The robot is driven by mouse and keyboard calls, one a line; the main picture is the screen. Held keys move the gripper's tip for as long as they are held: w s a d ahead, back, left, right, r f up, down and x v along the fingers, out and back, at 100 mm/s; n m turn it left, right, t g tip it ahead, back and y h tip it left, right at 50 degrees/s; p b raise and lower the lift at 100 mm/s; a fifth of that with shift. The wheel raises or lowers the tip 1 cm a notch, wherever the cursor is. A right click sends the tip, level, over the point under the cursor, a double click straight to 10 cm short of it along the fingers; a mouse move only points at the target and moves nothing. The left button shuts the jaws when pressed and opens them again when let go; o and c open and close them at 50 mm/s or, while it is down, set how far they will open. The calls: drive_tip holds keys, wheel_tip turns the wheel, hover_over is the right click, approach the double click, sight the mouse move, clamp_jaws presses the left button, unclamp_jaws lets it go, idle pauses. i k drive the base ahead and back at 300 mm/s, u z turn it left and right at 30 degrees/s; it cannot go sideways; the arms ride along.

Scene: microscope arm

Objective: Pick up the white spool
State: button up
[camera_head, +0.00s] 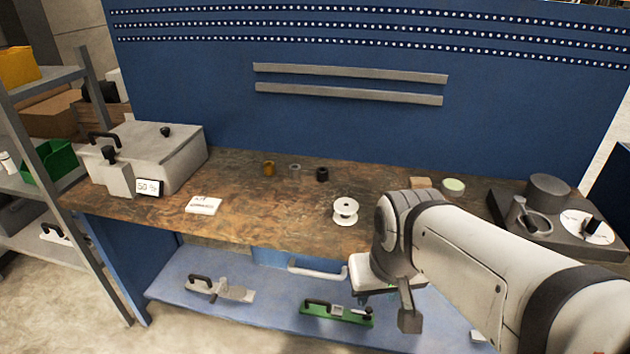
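The white spool (345,210) stands upright on the brown workbench (260,215), near its front edge and right of the middle. Its round top flange and central hole show. My gripper (384,304) is at the end of my white arm, in front of the bench edge, below and to the right of the spool in the picture. It is apart from the spool. Dark parts hang down from its white body, but the fingers are small and partly hidden, so I cannot tell whether they are open or shut.
A brown (269,168) and a black cylinder (322,174) stand behind the spool. A white labelled box (203,205) lies left. A grey machine (143,158) stands far left, a dark tray with round parts (561,230) right. A blue lower shelf (262,312) holds tools.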

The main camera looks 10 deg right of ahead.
sight(345, 209)
drive_tip(key=z, duration=0.15)
drive_tip(key=i, duration=0.9)
drive_tip(key=u, duration=0.1)
